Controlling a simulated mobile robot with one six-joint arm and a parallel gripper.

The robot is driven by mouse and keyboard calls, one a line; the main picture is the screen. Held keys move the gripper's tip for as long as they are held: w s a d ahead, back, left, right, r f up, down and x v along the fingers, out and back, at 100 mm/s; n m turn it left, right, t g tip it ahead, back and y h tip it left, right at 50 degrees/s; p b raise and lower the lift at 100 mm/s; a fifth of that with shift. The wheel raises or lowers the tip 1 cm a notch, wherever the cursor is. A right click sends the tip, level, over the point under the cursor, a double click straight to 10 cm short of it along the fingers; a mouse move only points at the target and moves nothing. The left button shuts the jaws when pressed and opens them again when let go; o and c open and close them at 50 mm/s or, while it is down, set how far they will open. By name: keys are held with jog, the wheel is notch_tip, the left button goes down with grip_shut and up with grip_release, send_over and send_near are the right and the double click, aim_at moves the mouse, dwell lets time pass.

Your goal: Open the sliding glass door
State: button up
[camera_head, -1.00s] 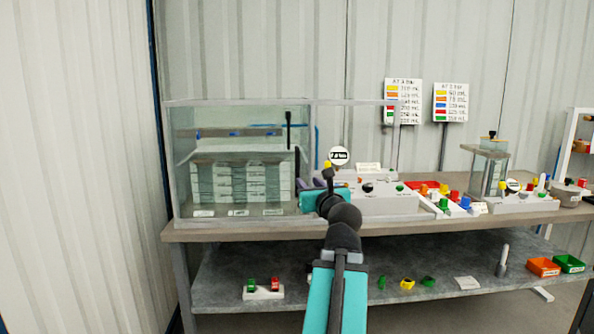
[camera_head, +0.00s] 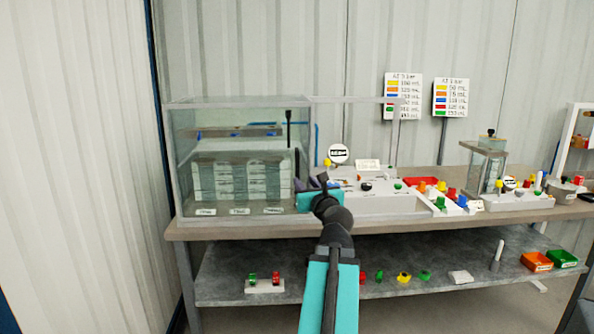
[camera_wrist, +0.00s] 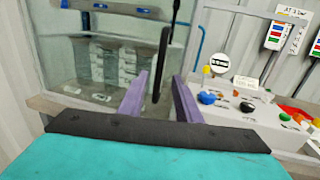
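The glass case (camera_head: 173,160) stands at the left of the bench. The sliding glass door (camera_head: 215,150) is a clear pane at the front of its left part. The right part of the frame shows no pane that I can make out. A black upright handle (camera_head: 297,160) is at the pane's right edge; it also shows in the wrist view (camera_wrist: 161,62). My gripper (camera_wrist: 160,76) has its two purple fingers apart. The handle's lower end appears between them, with gaps visible; contact cannot be told. In the head view my gripper (camera_head: 306,184) is at the handle's lower end.
Stacked grey-white blocks (camera_head: 240,180) are inside the case. Right of my gripper, a white control panel (camera_head: 385,206) and coloured parts (camera_head: 450,195) crowd the bench. A smaller glass box (camera_head: 485,165) stands farther right. The lower shelf (camera_head: 340,282) holds small coloured pieces.

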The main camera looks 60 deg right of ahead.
aim_at(298, 174)
jog(key=shift+r+p+x, duration=0.2)
jog(key=shift+p+x, duration=1.2)
jog(key=shift+p, duration=2.6)
jog(key=p, duration=0.3)
jog(key=shift+w+d+f+p, duration=0.1)
jog(key=shift+w+d+p, duration=0.25)
jog(key=shift+d+p, duration=0.05)
jog(key=shift+x, duration=2.75)
jog(key=shift+f, duration=0.15)
grip_shut()
jog(key=shift+a+f, duration=0.1)
